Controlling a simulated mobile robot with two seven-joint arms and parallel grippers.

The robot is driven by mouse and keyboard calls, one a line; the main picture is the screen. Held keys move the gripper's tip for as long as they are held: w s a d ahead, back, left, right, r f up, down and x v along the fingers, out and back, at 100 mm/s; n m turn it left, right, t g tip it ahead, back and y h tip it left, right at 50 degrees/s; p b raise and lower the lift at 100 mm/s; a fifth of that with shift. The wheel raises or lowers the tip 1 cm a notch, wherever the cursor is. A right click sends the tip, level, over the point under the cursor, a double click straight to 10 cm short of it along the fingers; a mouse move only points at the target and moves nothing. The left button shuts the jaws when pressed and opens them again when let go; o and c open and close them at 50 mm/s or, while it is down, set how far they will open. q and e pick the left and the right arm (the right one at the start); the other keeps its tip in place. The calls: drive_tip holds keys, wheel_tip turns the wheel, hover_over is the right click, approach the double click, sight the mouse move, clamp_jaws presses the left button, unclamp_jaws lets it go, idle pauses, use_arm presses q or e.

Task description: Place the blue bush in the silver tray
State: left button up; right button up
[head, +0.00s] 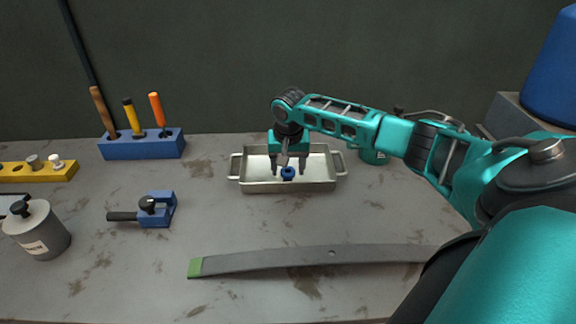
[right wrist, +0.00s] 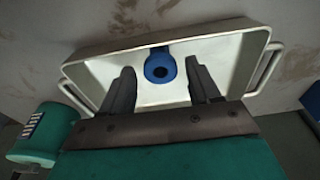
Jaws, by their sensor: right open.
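The blue bush (head: 288,173) is a small blue ring-shaped piece with a dark hole. It lies inside the silver tray (head: 290,187), near the middle of its floor. In the right wrist view the bush (right wrist: 160,66) shows between and just beyond the fingertips, against the pale floor of the tray (right wrist: 215,28). My right gripper (head: 288,170) is over the tray with its fingers pointing down. Its fingers are apart in the right wrist view (right wrist: 160,75), with nothing visibly held. My left gripper is not in view.
A blue tool block (head: 140,148) stands at the back left, beside a yellow holder (head: 50,171). A blue clamp (head: 158,210), a grey canister (head: 38,232) and a long grey leaf spring (head: 300,258) lie on the table.

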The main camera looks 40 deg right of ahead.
wheel_tip(320, 180, up, 12)
drive_tip(key=s+a, duration=0.1)
drive_tip(key=shift+s, duration=0.2)
drive_tip(key=shift+a, duration=0.1)
idle(0.6)
